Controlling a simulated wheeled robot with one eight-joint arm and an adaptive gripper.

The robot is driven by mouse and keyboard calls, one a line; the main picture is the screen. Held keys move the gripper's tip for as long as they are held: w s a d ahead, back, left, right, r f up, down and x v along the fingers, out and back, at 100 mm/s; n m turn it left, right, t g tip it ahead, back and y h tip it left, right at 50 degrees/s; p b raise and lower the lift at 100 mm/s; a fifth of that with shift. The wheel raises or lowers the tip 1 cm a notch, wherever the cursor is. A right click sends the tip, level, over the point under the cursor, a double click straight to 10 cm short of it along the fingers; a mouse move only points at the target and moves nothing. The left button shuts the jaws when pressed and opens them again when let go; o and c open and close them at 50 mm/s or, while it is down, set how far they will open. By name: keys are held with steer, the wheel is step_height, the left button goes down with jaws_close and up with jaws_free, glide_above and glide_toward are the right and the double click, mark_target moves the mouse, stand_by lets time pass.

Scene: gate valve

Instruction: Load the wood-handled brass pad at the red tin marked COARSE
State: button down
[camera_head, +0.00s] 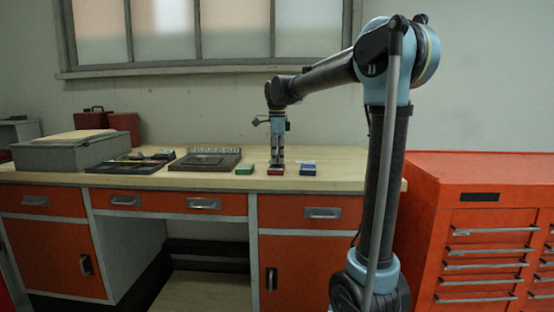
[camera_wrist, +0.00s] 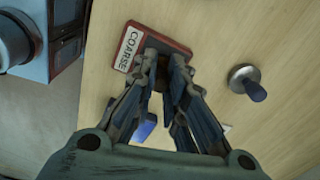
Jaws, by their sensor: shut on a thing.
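The red tin (camera_head: 276,172) stands on the front part of the workbench, between a green and a blue tin. In the wrist view the red tin (camera_wrist: 170,39) shows its white COARSE label (camera_wrist: 129,49). My gripper (camera_head: 277,163) points straight down over the red tin, very close to its top. In the wrist view my gripper (camera_wrist: 162,75) has its fingertips close together over the tin's near part. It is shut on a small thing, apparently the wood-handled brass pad. The fingers hide nearly all of it, and I cannot tell whether it touches the tin.
The green tin (camera_head: 245,170) and blue tin (camera_head: 308,171) flank the red one closely. A dark tray (camera_head: 204,163) lies to the left. A round metal disc with a dark knob (camera_wrist: 246,80) shows in the wrist view. The bench right of the blue tin is clear.

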steer(key=shift+r, duration=3.5)
